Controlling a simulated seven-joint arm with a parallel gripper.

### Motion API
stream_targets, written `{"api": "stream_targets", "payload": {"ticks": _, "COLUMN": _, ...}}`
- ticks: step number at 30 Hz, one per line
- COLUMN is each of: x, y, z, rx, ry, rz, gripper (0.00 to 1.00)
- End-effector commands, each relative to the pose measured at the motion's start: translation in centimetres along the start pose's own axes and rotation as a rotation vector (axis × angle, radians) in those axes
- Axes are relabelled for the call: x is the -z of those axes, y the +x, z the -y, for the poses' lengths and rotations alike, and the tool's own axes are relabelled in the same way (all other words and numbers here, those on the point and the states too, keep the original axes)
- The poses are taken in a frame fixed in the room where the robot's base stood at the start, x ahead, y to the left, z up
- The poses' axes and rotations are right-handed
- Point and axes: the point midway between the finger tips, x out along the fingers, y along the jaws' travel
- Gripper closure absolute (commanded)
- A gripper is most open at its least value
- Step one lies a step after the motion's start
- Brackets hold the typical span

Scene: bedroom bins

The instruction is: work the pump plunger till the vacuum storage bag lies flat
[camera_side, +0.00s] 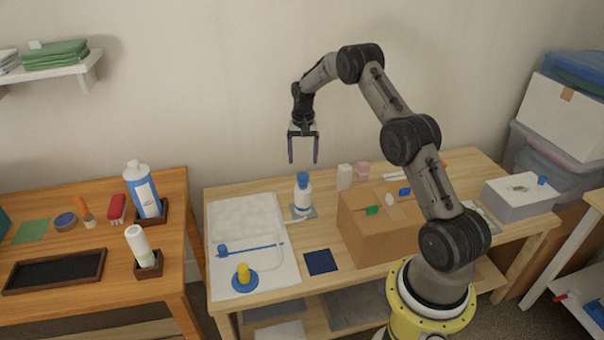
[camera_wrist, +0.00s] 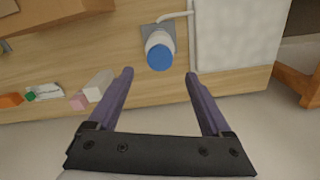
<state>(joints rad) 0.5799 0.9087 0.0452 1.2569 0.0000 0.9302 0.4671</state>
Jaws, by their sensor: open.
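A white cylinder with a blue top, which looks like the pump (camera_side: 302,198), stands upright on a small grey pad. It also shows in the wrist view (camera_wrist: 160,52), with a thin white tube beside it toward the bag. The vacuum storage bag (camera_side: 246,216) is a pale, puffy-looking sheet left of the pump; its edge shows in the wrist view (camera_wrist: 235,35). A blue strip (camera_side: 252,248) crosses its lower part. My gripper (camera_side: 303,161) is open and empty, pointing down above the pump, apart from it. In the wrist view the blue top appears just ahead of the fingertips.
A yellow knob on a blue disc (camera_side: 244,277) sits at the pale sheet's front. A dark blue square (camera_side: 321,262) lies near the table's front edge. A cardboard box (camera_side: 378,235) stands right of the pump. Small white and pink blocks (camera_side: 362,171) stand behind the box.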

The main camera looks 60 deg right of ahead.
Motion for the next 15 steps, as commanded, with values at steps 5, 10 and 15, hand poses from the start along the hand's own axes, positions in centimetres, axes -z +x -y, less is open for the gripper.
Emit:
{"api": "stream_targets", "payload": {"ticks": 5, "x": -0.1, "y": 3.4, "z": 0.0, "rx": -0.002, "ry": 0.000, "rz": 0.003, "gripper": 0.17}}
{"api": "stream_targets", "payload": {"ticks": 10, "x": -0.1, "y": 5.5, "z": 0.0, "rx": -0.001, "ry": 0.000, "rz": 0.002, "gripper": 0.17}}
{"api": "stream_targets", "payload": {"ticks": 15, "x": 0.0, "y": 6.3, "z": 0.0, "rx": 0.000, "ry": 0.000, "rz": 0.000, "gripper": 0.17}}
